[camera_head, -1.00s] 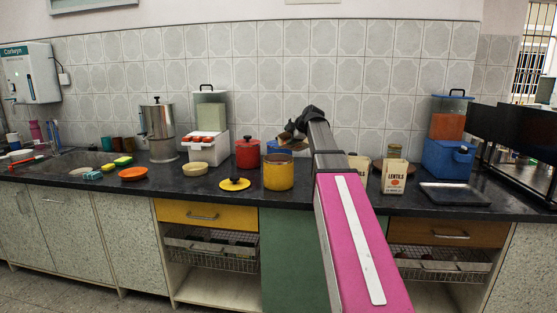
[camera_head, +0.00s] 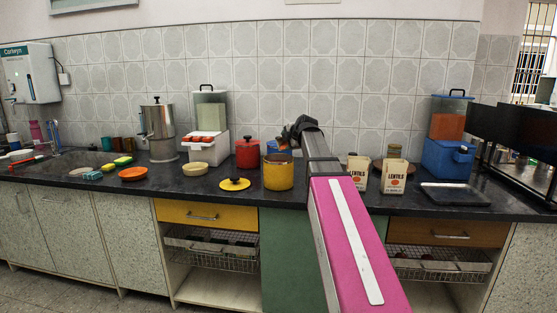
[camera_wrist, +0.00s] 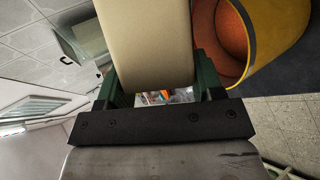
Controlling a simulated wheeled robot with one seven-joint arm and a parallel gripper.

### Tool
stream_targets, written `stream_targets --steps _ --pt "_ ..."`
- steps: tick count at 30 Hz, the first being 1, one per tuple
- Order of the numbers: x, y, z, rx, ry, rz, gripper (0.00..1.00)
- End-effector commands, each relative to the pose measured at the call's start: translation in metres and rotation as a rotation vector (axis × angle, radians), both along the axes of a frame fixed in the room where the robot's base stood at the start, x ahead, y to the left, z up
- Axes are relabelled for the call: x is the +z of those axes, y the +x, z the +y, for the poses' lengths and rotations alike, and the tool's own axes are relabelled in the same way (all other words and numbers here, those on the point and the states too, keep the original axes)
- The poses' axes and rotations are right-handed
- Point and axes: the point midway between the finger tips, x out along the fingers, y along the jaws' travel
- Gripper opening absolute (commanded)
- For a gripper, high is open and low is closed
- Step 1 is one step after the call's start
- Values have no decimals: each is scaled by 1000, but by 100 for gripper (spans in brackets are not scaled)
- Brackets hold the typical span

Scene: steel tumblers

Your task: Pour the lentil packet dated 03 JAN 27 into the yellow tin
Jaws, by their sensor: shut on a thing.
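My gripper (camera_wrist: 157,82) is shut on a plain beige packet (camera_wrist: 146,40), which fills the space between its green fingers in the wrist view. Its printed face and date cannot be seen. The open yellow tin (camera_head: 278,173) stands on the counter; its rim also shows in the wrist view (camera_wrist: 282,45), close beside the packet, with an orange-red mass inside it. In the head view my dark gripper (camera_head: 292,133) is above the tin, and the held packet is mostly hidden. Two lentil packets, left (camera_head: 357,173) and right (camera_head: 393,177), stand upright; their dates are too small to read.
A yellow lid (camera_head: 234,184) lies left of the tin. A red pot (camera_head: 247,154) stands behind it on the left. A dark tray (camera_head: 455,194) and a blue box (camera_head: 447,160) are at the right.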

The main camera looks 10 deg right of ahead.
Motion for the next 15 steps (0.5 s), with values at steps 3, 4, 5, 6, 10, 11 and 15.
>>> stream_targets --steps 3,4,5,6,10,11,15 --pt "-2 -2 2 1 -23 -19 7" --pt "-3 -2 2 1 -29 -24 7" --pt "-4 -2 2 0 -34 -28 7" --pt "-5 -3 3 0 -42 -35 7" --pt "-8 -4 4 1 -68 -53 7" --pt "-8 -4 4 1 -74 -58 7" --pt "-11 -5 6 1 -99 -78 7"
